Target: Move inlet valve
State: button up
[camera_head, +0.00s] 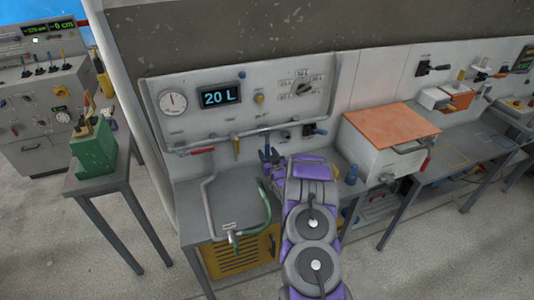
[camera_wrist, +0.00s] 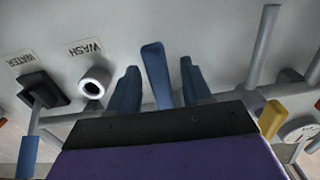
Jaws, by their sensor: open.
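A blue lever handle (camera_wrist: 155,72) stands between the two blue fingers of my gripper (camera_wrist: 158,75) in the wrist view, with a gap on each side. It looks like a valve handle on the pipe; no label names it the inlet valve. My gripper is open. In the head view, my gripper (camera_head: 270,156) is at the panel's pipe, and its fingers and wrist hide most of this handle. A yellow handle (camera_head: 237,147) and a red handle (camera_head: 202,151) are on the pipe farther left. The yellow handle also shows in the wrist view (camera_wrist: 272,119).
The wrist view is upside down and shows a WASH port (camera_wrist: 94,84) and a WATER lever (camera_wrist: 29,155) with a blue grip. A display (camera_head: 221,96) reads 20 L. A green hose (camera_head: 266,205) hangs left of my arm. A box with an orange lid (camera_head: 392,123) stands right.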

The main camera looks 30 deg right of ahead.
jog(key=p+v, duration=0.1)
jog(key=v, duration=1.5)
jog(key=shift+s, duration=0.2)
jog(key=shift+a, duration=0.1)
jog(key=w+a+r+n+g+y, duration=0.2)
jog(key=w+a+r+n+g, duration=0.15)
jog(key=a+g, duration=0.2)
jog(key=s+a+r+g+b, duration=0.1)
jog(key=s+a+r+g, duration=0.4)
jog(key=s+a+r, duration=0.35)
jog(key=s+a+r+g, duration=0.3)
jog(key=s+a, duration=0.2)
jog(key=s, duration=0.6)
jog(key=s+a+r+g+y+b, duration=0.1)
jog(key=s+a+r+g, duration=0.2)
jog(key=s+a, duration=0.3)
jog(key=s+a+r+g+y, duration=0.1)
jog(key=s+a+r+g, duration=0.2)
jog(key=s, duration=1.3)
jog(key=a, duration=0.3)
jog(key=shift+s+r+m, duration=0.25)
jog(key=shift+s+m, duration=0.1)
jog(key=shift+a, duration=0.15)
